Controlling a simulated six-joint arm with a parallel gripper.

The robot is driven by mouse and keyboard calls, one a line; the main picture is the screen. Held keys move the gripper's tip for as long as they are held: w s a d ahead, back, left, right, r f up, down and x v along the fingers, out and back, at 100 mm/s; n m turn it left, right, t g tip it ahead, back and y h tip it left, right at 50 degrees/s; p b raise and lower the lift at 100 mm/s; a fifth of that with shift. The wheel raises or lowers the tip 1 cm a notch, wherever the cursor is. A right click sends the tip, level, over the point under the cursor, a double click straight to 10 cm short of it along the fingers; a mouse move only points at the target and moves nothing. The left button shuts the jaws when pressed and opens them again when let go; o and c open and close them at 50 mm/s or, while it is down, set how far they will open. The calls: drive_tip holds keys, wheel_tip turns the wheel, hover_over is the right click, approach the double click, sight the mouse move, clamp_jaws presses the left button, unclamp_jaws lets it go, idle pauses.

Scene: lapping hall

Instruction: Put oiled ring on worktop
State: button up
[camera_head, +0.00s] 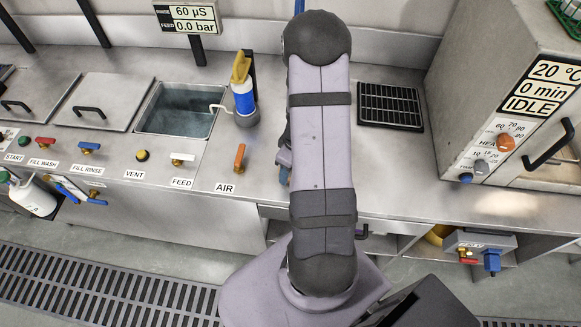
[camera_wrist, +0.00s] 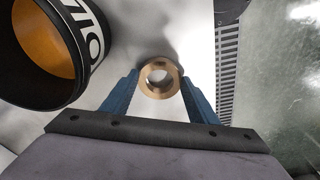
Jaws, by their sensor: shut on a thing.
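A bronze-coloured ring (camera_wrist: 160,93) with a round hole shows in the wrist view. My gripper (camera_wrist: 159,82) is shut on it, with one blue finger on each side. The ring is over a pale surface with a shadow beside it; whether it touches that surface I cannot tell. In the head view my arm hides the ring, and only a blue bit of my gripper (camera_head: 284,174) shows at the arm's left edge, over the front of the grey metal worktop (camera_head: 390,165).
A sink (camera_head: 180,108), a blue and yellow bottle (camera_head: 243,90), a black grid (camera_head: 390,106) and a heater box (camera_head: 500,110) flank clear worktop.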

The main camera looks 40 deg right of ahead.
drive_tip(key=shift+f, duration=0.35)
drive_tip(key=o, duration=1.3)
drive_tip(key=shift+r, duration=0.15)
drive_tip(key=shift+r, duration=0.2)
wheel_tip(320, 180, up, 12)
drive_tip(key=s+b, duration=0.1)
drive_tip(key=b, duration=0.1)
drive_tip(key=shift+s+d+f, duration=0.2)
drive_tip(key=shift+d, duration=0.05)
drive_tip(key=s+a+r+m, duration=0.1)
drive_tip(key=s+a, duration=0.3)
drive_tip(key=a, duration=0.5)
drive_tip(key=s+a+r+m+g, duration=0.1)
drive_tip(key=s+a+m, duration=0.2)
drive_tip(key=a, duration=0.6)
drive_tip(key=shift+s+a+r+h, duration=0.3)
drive_tip(key=shift+s+a+r, duration=0.05)
drive_tip(key=shift+s, duration=0.15)
